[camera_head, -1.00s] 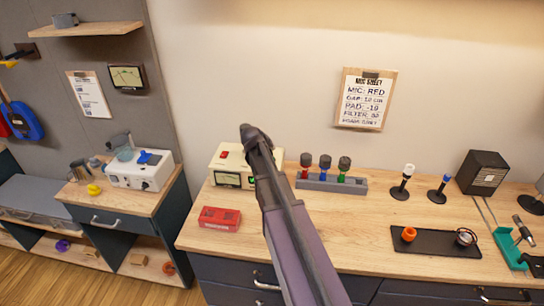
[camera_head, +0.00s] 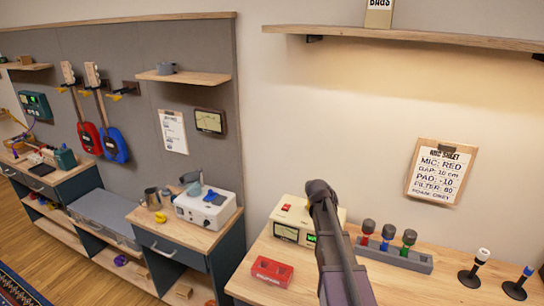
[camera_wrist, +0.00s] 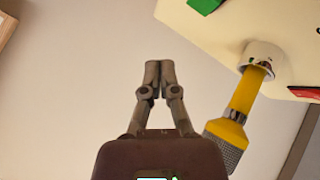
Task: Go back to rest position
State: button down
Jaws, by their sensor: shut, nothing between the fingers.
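My gripper (camera_head: 320,192) is at the upper end of my arm in the head view, raised over the workbench. It stands in front of a cream meter box (camera_head: 288,235) and hides part of it. In the wrist view my gripper (camera_wrist: 153,70) has its two fingers together with nothing between them. A yellow-handled piece (camera_wrist: 243,95) with a grey knurled end shows right of the fingers, joined to a white collar on a cream panel (camera_wrist: 240,25). It is apart from the fingers.
A rack (camera_head: 394,258) with several coloured microphones stands right of my arm. A red box (camera_head: 272,271) lies at the bench's left front. A shelf (camera_head: 400,37) juts from the wall above. Another bench (camera_head: 165,230) with a white device (camera_head: 205,208) stands left.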

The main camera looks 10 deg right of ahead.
jog(key=s+a+f+g+y+b, duration=0.1)
jog(key=s+a+f+g+y, duration=0.1)
jog(key=s+a, duration=0.9)
jog(key=s+a+f+n+g+y+b, duration=0.1)
jog(key=s+a+f+g+y, duration=0.2)
jog(key=s+a, duration=0.8)
jog(key=s+f+y, duration=0.2)
jog(key=s, duration=0.1)
jog(key=shift+s+a+f+g, duration=0.15)
jog(key=shift+s+f+g, duration=0.1)
jog(key=shift+s+g, duration=0.05)
